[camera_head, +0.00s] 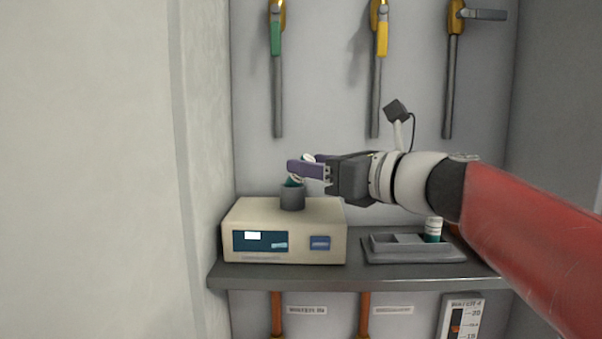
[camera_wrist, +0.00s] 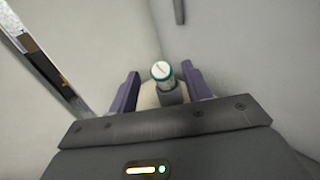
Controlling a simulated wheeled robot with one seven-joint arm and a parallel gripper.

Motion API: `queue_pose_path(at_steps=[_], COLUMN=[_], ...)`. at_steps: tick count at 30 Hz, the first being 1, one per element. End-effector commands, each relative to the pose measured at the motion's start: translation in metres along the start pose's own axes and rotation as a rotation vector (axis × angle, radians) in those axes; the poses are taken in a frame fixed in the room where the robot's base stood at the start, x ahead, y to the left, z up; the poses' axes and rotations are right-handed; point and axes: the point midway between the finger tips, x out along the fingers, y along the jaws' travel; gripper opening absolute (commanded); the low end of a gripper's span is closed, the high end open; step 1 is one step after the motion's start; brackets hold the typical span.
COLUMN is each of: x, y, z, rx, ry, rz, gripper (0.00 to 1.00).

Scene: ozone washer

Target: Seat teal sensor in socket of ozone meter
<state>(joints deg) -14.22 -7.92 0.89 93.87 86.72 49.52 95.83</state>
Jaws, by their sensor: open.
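The ozone meter (camera_head: 245,216) is a beige box on the left of the shelf, with a dark grey round socket (camera_head: 292,198) on top. A teal sensor (camera_head: 291,183) with a white cap stands at the socket's mouth; its lower end is hidden, so its depth cannot be told. In the wrist view the sensor's white cap and teal ring (camera_wrist: 161,71) show between the purple fingers, above the grey socket (camera_wrist: 172,96). My gripper (camera_head: 301,169) is open around the sensor's upper part, with gaps visible on both sides in the wrist view (camera_wrist: 160,79).
A grey tray (camera_head: 415,257) on the shelf's right holds another white and teal cylinder (camera_head: 433,230). Pipes with green (camera_head: 276,38) and yellow (camera_head: 382,39) handles hang on the back wall. A pale wall (camera_head: 200,130) stands close left of the meter.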

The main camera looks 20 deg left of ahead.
Motion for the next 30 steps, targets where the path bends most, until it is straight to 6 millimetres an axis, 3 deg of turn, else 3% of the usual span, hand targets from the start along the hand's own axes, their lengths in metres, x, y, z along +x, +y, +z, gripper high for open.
queue_pose_path(at_steps=[7,16,27,30], x=[0.036,0.041,0.041,0.041], y=[-0.003,-0.003,-0.003,-0.003], z=[0.000,0.000,0.000,0.000], rx=[-0.001,-0.003,-0.003,-0.004], ry=[0.001,0.000,0.001,0.001], rz=[0.004,0.002,0.002,0.002], gripper=[0.49,0.49,0.01,0.00])
